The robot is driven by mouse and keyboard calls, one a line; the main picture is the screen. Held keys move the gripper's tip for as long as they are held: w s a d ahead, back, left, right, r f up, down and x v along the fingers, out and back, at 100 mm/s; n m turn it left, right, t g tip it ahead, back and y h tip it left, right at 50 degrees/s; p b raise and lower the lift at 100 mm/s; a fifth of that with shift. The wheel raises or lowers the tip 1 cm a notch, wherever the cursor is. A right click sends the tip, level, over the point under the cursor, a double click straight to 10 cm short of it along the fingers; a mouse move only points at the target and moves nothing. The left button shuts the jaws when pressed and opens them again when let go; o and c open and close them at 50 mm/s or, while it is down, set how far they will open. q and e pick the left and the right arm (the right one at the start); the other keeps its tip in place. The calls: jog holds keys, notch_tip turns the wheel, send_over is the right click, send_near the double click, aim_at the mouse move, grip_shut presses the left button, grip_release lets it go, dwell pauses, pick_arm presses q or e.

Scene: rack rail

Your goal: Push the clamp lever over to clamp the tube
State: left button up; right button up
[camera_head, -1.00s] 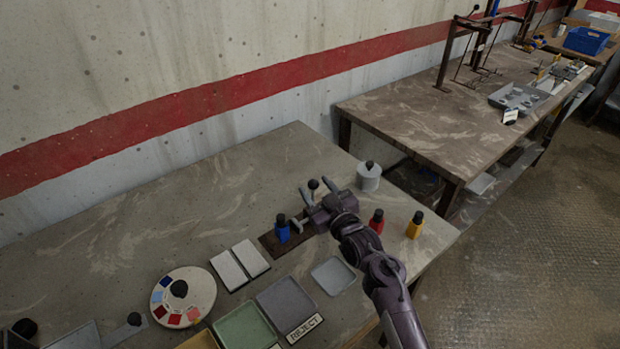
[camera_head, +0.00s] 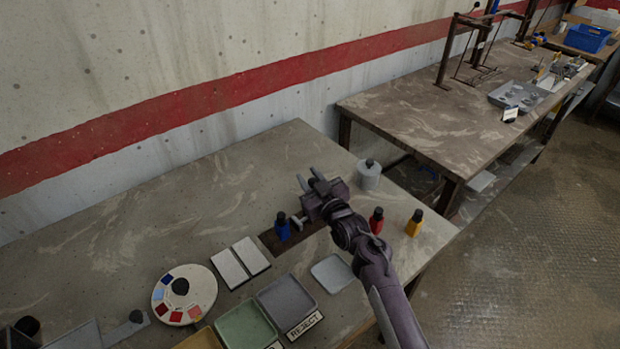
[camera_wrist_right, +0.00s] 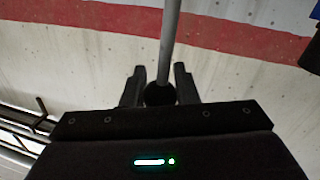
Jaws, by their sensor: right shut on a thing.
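My right gripper (camera_head: 309,179) is over the clamp on the near table. In the right wrist view my gripper (camera_wrist_right: 158,82) is shut on the clamp lever (camera_wrist_right: 170,35), with its black ball knob (camera_wrist_right: 159,94) between the fingers and its grey rod running up the picture. The head view hides the knob behind my gripper. The clamp's dark base plate (camera_head: 270,243) shows at the left, with a small grey T-shaped piece (camera_head: 299,222) beside my gripper. I cannot make out the tube. My left gripper is not in view.
A blue black-capped block (camera_head: 283,230) stands close left of the gripper. White pads (camera_head: 230,269) and trays (camera_head: 287,302) lie in front.

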grip_shut()
jog(key=w+d+f+m+g, duration=0.1)
jog(key=w+d+f+m, duration=0.1)
jog(key=m, duration=0.4)
jog(key=shift+w+d+m+g+b, duration=0.3)
jog(key=shift+w+d, duration=0.35)
jog(key=shift+d, duration=0.65)
jog(key=o, duration=0.9)
grip_release()
jog(key=shift+o, duration=0.2)
jog(key=shift+s, duration=0.1)
